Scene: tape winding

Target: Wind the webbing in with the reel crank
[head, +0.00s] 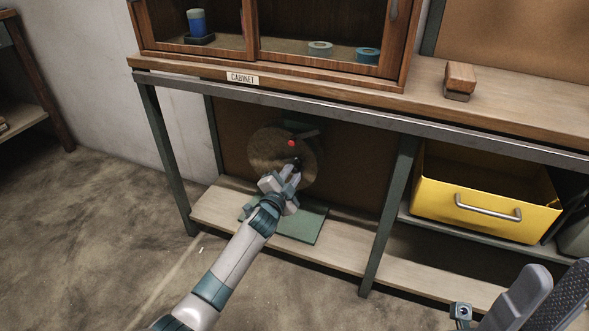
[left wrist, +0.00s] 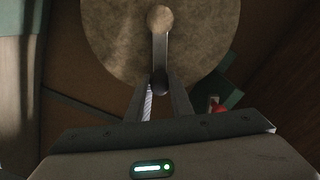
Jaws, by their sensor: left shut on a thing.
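The reel shows as a round tan disc (head: 262,160) under the bench, on a green base plate (head: 308,224). In the left wrist view the disc (left wrist: 112,40) fills the top. A grey crank arm (left wrist: 160,50) runs from its pale hub (left wrist: 159,18) down to a dark knob (left wrist: 159,82). My left gripper (head: 297,164) is in front of the disc, its fingers shut on the crank knob. A red part (head: 291,143) shows beside the disc. I cannot make out loose webbing. Grey parts of my right gripper (head: 545,297) show at lower right; its opening is unclear.
A wooden cabinet (head: 250,57) with tape rolls stands on the bench (head: 480,111). A wooden block (head: 460,77) lies to its right. A yellow bin (head: 485,205) sits under the bench at right. A green bench leg (head: 389,215) stands between bin and reel. The floor at left is open.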

